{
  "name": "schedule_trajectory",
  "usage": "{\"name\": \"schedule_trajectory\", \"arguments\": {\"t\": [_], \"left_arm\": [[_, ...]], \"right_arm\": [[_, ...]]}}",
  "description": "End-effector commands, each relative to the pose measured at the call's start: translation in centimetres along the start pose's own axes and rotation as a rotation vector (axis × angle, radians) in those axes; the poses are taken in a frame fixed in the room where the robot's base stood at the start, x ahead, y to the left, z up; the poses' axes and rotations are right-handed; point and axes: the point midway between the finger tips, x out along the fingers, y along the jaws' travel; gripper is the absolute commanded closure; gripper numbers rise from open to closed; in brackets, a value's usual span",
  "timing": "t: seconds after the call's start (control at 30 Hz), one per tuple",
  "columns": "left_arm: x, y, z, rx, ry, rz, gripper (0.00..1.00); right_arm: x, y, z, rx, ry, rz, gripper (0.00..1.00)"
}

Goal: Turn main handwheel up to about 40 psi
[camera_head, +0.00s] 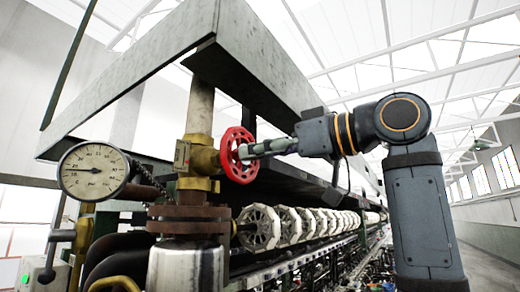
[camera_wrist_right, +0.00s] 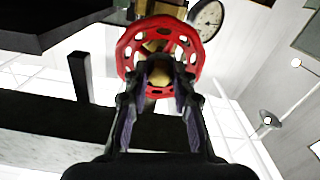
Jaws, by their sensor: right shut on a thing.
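The red handwheel (camera_head: 236,166) sits on a brass valve (camera_head: 199,160) on the vertical pipe. My right gripper (camera_head: 246,151) reaches in from the right and is shut on the handwheel near its middle. In the right wrist view the red handwheel (camera_wrist_right: 128,49) faces me, with my gripper's fingers (camera_wrist_right: 160,84) on either side of its centre; the exact contact is hidden. The round psi gauge (camera_head: 92,172) is left of the valve; its dark needle points roughly left, and the figures are too small to read surely. The gauge also shows in the right wrist view (camera_wrist_right: 209,18). My left gripper is not in view.
A grey metal canopy (camera_head: 150,65) hangs above the valve. A row of pale octagonal reels (camera_head: 262,226) runs back below my right arm. A rusty flange (camera_head: 186,225) and a steel cylinder (camera_head: 186,266) stand beneath the valve. Open floor lies at the far right.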

Motion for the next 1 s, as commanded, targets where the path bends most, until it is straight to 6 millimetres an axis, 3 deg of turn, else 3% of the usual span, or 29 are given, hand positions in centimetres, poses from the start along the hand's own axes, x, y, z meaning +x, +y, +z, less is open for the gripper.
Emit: {"name": "schedule_trajectory", "arguments": {"t": [1.0], "left_arm": [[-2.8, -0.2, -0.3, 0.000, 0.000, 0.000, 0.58]], "right_arm": [[0.0, 0.0, -0.1, -1.433, 0.000, 0.001, 1.00]]}}
